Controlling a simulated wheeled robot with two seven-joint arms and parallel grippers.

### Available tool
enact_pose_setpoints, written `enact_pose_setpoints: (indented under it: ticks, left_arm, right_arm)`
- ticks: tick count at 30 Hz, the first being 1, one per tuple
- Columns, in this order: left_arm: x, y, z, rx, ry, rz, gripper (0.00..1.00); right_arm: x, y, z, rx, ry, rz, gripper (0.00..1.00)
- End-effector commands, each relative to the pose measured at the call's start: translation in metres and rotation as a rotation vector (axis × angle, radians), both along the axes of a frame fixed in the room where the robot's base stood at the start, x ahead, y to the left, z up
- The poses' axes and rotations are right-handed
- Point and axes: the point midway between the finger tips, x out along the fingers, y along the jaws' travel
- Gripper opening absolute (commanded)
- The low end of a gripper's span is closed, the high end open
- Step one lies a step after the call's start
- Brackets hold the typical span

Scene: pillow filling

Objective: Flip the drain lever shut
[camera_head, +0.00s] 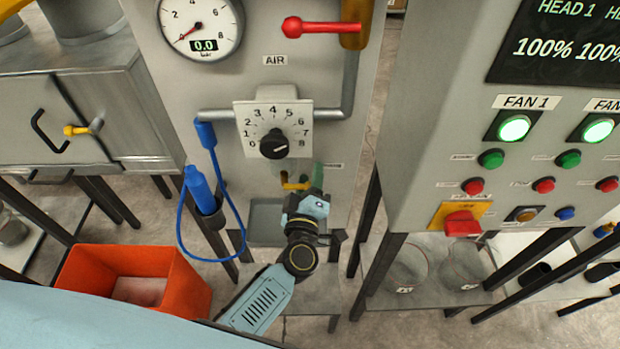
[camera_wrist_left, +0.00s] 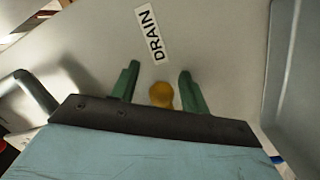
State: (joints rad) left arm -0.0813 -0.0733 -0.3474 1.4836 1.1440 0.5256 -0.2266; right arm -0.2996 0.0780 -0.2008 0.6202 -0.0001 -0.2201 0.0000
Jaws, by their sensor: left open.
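The drain lever shows as a yellow piece (camera_head: 294,185) low on the grey panel, below the numbered dial. My left gripper (camera_head: 304,178) is at the lever, with its green fingers toward the panel, and partly hides it. In the left wrist view the rounded yellow end of the lever (camera_wrist_left: 161,95) lies between the two spread green fingers of my left gripper (camera_wrist_left: 159,75). I see gaps on both sides, so the fingers do not appear closed on it. The DRAIN label (camera_wrist_left: 152,36) is on the panel just beyond the fingertips. My right gripper is out of view.
Above are the dial (camera_head: 273,144), a pressure gauge (camera_head: 200,28) and a red-handled AIR valve (camera_head: 320,26). A blue hose tool (camera_head: 199,187) hangs left of my arm. An orange bin (camera_head: 185,291) stands lower left. A button panel (camera_head: 420,150) stands to the right.

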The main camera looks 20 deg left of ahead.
Motion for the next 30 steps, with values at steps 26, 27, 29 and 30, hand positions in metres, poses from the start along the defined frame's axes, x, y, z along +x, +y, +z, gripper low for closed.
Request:
enact_pose_setpoints:
  ticks: [26,27,29,30]
  left_arm:
    - [-0.129,-0.018,-0.006,0.000,0.001,-0.001,0.46]
    - [-0.131,-0.018,-0.006,0.000,0.001,0.000,0.46]
    - [-0.132,-0.018,-0.006,0.000,0.000,0.000,0.46]
    - [-0.133,-0.018,-0.005,0.000,-0.001,0.001,0.46]
  right_arm:
    - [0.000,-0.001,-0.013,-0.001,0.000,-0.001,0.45]
    - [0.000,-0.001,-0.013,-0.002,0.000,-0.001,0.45]
    - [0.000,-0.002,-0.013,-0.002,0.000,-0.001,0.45]
    - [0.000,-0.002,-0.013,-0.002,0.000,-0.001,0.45]
